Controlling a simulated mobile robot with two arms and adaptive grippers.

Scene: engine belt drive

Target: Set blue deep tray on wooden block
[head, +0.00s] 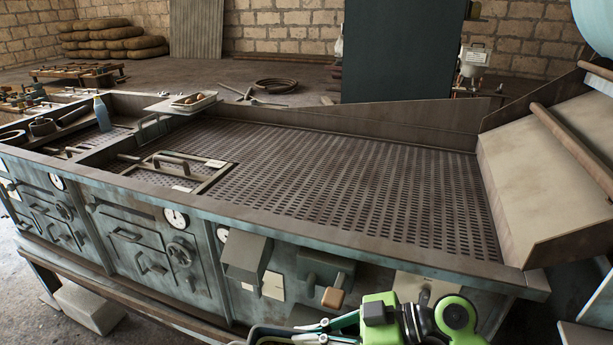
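I cannot make out a blue deep tray or a wooden block for certain in the head view. My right gripper (325,330) shows at the bottom edge, in front of the machine's front panel, beside the bright green and black parts of my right arm. My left gripper is not in view.
A long machine with a perforated metal bed (345,180) fills the middle; the bed is mostly bare. A blue bottle (103,114) and a small pale tray (192,102) with brown items are at its left end. Handles, dials and boxes (246,257) protrude from its front.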

